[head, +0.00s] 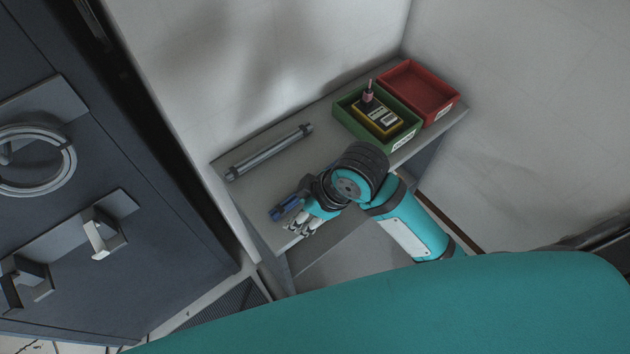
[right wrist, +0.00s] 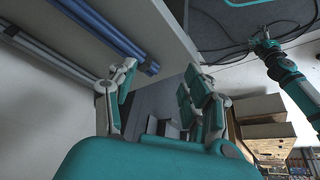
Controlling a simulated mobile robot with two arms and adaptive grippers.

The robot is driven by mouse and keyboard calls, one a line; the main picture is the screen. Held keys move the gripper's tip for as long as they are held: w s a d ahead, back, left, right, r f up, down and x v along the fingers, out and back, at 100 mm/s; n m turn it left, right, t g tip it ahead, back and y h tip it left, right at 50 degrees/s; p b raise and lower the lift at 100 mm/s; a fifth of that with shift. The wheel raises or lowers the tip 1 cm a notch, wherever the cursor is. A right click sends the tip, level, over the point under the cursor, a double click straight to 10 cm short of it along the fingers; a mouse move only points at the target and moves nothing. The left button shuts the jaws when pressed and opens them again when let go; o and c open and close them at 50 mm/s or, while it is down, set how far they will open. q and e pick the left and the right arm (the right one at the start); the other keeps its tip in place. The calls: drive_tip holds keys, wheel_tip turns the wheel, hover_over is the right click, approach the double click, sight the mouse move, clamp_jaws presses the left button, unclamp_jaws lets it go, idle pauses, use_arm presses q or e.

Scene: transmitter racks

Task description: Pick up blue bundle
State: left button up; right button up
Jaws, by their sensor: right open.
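The blue bundle (head: 288,207) lies near the front left edge of a grey shelf top (head: 330,150) in the head view. In the right wrist view the bundle (right wrist: 108,28) shows as long blue rods running along the shelf edge. My right gripper (head: 300,227) is at the shelf edge, right beside the bundle.
A grey tube bundle (head: 270,152) lies behind along the wall. A green bin (head: 345,118) holding a yellow-black device (head: 380,118) and a red bin (head: 440,82) stand at the back right. A dark cabinet (head: 90,170) stands at left. Bare shelf lies between the tubes and bundle.

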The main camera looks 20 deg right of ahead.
drive_tip(key=w+d+r+n+g+h, duration=0.3)
drive_tip(key=w+d+r+n+h, duration=0.15)
drive_tip(key=w+r+n, duration=0.6)
drive_tip(key=shift+n+y, duration=0.25)
drive_tip(key=shift+n, duration=0.3)
drive_tip(key=f+p, duration=0.1)
drive_tip(key=f, duration=0.6)
drive_tip(key=s+f+p, duration=0.1)
drive_tip(key=f, duration=0.2)
drive_tip(key=shift+d+f+p, duration=0.3)
drive_tip(key=shift+f, duration=0.1)
drive_tip(key=shift+d+f+p, duration=0.15)
drive_tip(key=shift+f+p, duration=0.2)
drive_tip(key=shift+f, duration=0.15)
drive_tip(key=f, duration=0.1)
drive_tip(key=f+p, duration=0.1)
drive_tip(key=f, duration=0.1)
drive_tip(key=shift+d+f, duration=0.2)
drive_tip(key=shift+f, duration=0.55)
drive_tip(key=shift+c, duration=0.2)
clamp_jaws()
